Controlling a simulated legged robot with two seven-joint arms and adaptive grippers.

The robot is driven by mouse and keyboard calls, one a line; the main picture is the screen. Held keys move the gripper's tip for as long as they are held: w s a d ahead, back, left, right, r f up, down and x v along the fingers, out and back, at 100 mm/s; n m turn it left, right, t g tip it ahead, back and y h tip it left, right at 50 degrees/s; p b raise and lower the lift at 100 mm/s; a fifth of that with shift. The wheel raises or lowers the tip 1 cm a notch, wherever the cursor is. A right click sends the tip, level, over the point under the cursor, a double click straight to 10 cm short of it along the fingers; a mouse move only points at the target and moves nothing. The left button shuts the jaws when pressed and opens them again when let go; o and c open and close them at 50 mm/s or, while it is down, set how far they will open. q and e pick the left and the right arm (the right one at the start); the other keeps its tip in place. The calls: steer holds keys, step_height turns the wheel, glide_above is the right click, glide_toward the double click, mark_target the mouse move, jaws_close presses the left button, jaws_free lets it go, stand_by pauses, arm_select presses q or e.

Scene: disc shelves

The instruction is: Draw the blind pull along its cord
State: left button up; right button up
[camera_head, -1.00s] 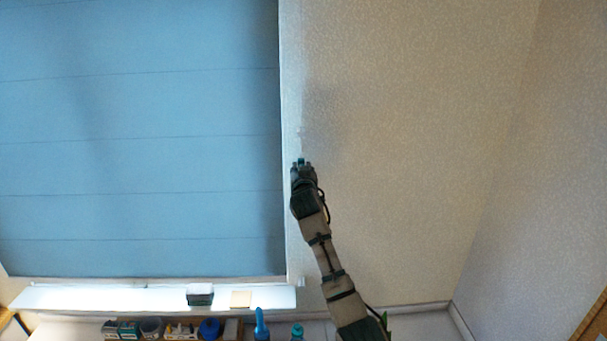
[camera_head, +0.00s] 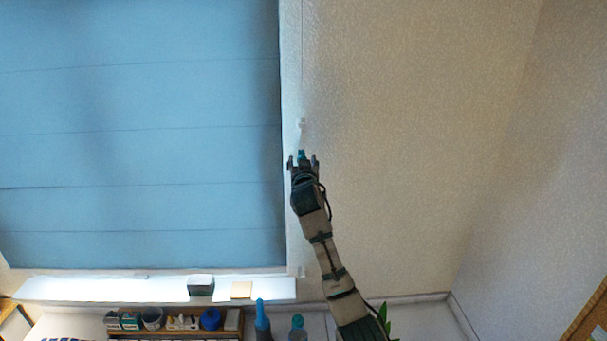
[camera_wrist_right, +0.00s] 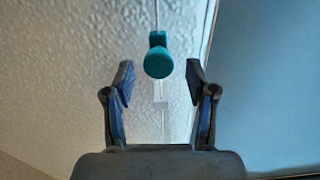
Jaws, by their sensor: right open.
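The teal blind pull (camera_head: 301,154) hangs on a thin white cord (camera_head: 302,60) beside the right edge of the blue blind (camera_head: 150,100). My right gripper (camera_head: 302,161) is open just below the pull, with its fingers spread to either side. In the right wrist view the pull (camera_wrist_right: 158,60) has a round end facing the camera and lies between and slightly beyond the two fingertips (camera_wrist_right: 159,72). Gaps show on both sides, so neither finger touches it. My left gripper is out of view.
A small white fitting (camera_head: 301,123) sits on the cord line above the pull. Below the blind is a bright sill (camera_head: 100,289) with a dark box (camera_head: 200,285). Bottles (camera_head: 262,318) and a wooden rack (camera_head: 175,322) stand lower. The wall (camera_head: 420,130) at right is bare.

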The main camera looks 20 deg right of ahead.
steer(key=v, duration=0.9)
steer(key=shift+s, duration=0.3)
